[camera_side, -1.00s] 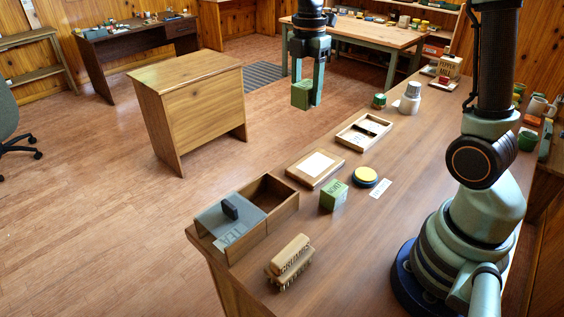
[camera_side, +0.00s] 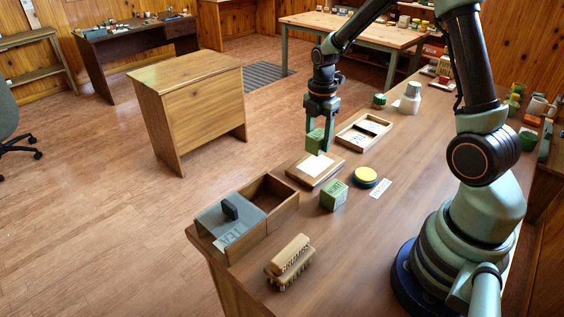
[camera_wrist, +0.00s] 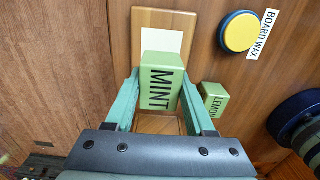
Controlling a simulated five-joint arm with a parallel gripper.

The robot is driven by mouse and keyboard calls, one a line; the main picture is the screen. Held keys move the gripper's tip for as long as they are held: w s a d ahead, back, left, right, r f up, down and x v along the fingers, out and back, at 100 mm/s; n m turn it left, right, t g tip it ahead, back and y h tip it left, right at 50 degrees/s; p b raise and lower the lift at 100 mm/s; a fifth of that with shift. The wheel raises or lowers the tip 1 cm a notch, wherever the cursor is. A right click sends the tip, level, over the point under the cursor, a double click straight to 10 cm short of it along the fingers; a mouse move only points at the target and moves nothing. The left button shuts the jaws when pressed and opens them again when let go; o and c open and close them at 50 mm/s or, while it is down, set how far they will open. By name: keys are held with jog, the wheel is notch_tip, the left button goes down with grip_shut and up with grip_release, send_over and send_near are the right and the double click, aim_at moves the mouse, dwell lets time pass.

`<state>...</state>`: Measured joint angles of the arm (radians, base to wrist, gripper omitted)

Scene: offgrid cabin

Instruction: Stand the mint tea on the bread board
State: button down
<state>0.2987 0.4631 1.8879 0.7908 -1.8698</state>
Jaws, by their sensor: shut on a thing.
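The mint tea is a green box (camera_side: 314,139) marked MINT. It also shows in the wrist view (camera_wrist: 160,84). My gripper (camera_side: 320,143) points down and is shut on it, with one finger on each side in the wrist view. The bread board (camera_side: 318,184) lies flat on the bench with a white sheet on it. In the wrist view the board (camera_wrist: 150,19) lies below and behind the box. The box appears upright, low over the board's far part; I cannot tell whether it touches.
A green lemon box (camera_side: 334,196) stands right of the board, near a yellow-topped board wax tin (camera_side: 366,176). A shallow wooden tray (camera_side: 362,131) lies beyond. A tea box (camera_side: 273,203) with grey lid and a brush (camera_side: 289,260) are nearer.

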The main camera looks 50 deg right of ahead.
aim_at(316, 164)
jog(key=shift+f, duration=2.35)
jog(key=shift+f, duration=0.15)
jog(key=shift+c, duration=1.3)
grip_release()
